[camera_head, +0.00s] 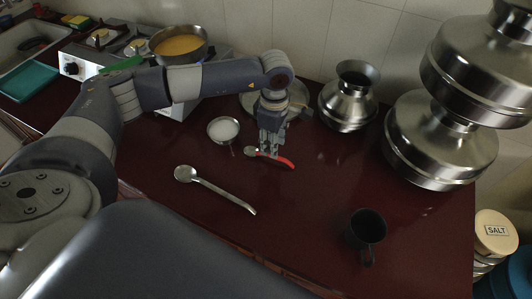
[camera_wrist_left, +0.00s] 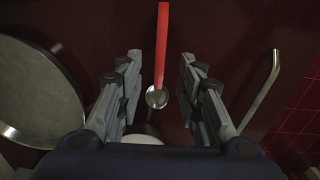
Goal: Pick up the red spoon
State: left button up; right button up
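The red spoon (camera_head: 283,161) lies on the dark red counter, its red handle pointing right and its metal bowl to the left. In the left wrist view the red spoon (camera_wrist_left: 162,45) runs between the two fingers, with its bowl (camera_wrist_left: 156,97) nearer the camera. My left gripper (camera_head: 268,153) points down over the spoon. Its fingers (camera_wrist_left: 160,65) are apart on either side of the handle, with gaps to it. Whether the fingertips are at the spoon's height is hard to tell. My right gripper is not in view.
A bowl of white contents (camera_head: 223,129) stands just left of the spoon. A long metal spoon (camera_head: 216,189) lies in front. A black mug (camera_head: 366,232) is at the front right. Steel pots (camera_head: 348,97) stand behind and right.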

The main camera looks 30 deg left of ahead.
pick_arm(q)
notch_tip(320, 180, down, 4)
jog(key=shift+f+p, duration=0.25)
jog(key=shift+p, duration=0.85)
jog(key=shift+a+f, duration=0.1)
jog(key=shift+f, duration=0.15)
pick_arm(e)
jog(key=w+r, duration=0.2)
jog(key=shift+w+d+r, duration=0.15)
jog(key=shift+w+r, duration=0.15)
pick_arm(q)
jog(key=c, duration=0.7)
grip_shut()
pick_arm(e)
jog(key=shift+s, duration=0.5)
